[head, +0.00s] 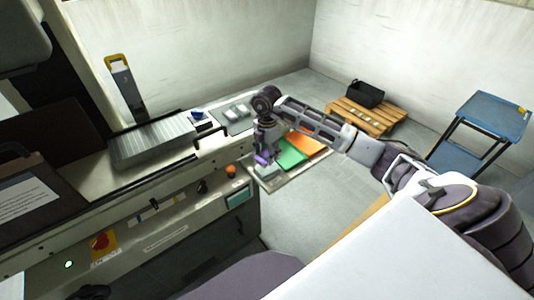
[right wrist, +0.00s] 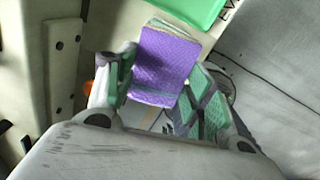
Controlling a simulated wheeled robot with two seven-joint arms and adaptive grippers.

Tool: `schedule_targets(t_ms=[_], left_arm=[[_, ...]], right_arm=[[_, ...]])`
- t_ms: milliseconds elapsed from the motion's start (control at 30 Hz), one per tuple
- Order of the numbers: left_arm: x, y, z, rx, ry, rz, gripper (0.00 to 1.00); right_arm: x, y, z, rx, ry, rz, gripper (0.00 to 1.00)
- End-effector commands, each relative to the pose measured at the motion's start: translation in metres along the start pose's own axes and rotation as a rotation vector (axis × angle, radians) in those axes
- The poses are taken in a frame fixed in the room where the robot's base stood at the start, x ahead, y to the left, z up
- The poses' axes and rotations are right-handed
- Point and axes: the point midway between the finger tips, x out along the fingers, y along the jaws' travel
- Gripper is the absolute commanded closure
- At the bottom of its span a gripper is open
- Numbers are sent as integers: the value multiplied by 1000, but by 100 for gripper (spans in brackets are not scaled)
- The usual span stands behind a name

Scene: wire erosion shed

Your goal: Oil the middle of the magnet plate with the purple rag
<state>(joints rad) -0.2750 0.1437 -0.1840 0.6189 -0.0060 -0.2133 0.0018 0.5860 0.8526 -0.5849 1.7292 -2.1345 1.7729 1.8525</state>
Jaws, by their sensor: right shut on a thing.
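The purple rag (right wrist: 166,62) is between the fingers of my right gripper (right wrist: 158,82) in the right wrist view, and they are shut on it. In the head view the right gripper (head: 267,150) points down at the right end of the machine bench, with a bit of the purple rag (head: 261,158) showing at its tips. The magnet plate (head: 153,142) is the grey, finely striped block on the bench, well to the left of the gripper. Its top looks bare. My left gripper is not in view.
Small grey blocks and a blue item (head: 197,114) sit between plate and gripper. An upright yellow-topped bracket (head: 124,85) stands behind the plate.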

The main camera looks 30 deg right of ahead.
Motion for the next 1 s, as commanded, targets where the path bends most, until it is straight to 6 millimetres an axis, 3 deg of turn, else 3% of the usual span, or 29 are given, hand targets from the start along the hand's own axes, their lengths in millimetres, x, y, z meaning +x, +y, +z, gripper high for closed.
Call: schedule_targets(t_ms=[300,1000], left_arm=[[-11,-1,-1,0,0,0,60],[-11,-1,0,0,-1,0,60]], right_arm=[[-16,0,0,0,0,1,66],[-16,0,0,0,0,1,66]])
